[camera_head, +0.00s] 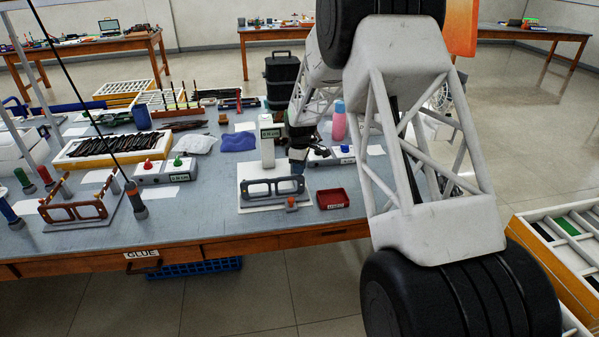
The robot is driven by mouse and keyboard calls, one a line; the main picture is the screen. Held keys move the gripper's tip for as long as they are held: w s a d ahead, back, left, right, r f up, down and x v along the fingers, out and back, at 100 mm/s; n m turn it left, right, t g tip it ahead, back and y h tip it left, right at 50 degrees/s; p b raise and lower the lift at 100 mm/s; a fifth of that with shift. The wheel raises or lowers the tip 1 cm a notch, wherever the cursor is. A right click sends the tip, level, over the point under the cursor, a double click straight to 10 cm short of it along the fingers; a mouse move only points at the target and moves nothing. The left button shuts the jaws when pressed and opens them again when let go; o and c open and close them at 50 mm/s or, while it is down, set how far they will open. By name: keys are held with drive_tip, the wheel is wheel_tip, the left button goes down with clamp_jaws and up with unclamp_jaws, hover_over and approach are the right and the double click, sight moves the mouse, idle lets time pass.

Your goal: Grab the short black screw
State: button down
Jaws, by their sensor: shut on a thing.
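My gripper (298,160) is a small dark shape above the table, just right of the white bottle and behind the grey eyeglass frame. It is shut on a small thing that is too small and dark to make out. I cannot pick out the short black screw for certain at this size. A red tray (333,199) with a label sits at the front of the table, right of the grey frame. Its contents are too small to tell.
The grey eyeglass frame (272,188) rests on a white fixture. A white bottle (267,145) and a pink bottle (339,124) stand near my gripper. A white box with red and green knobs (163,174) and a brown frame (73,211) are at left. My arm hides the table's right part.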

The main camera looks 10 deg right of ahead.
drive_tip(key=shift+r, duration=0.25)
drive_tip(key=shift+r, duration=1.75)
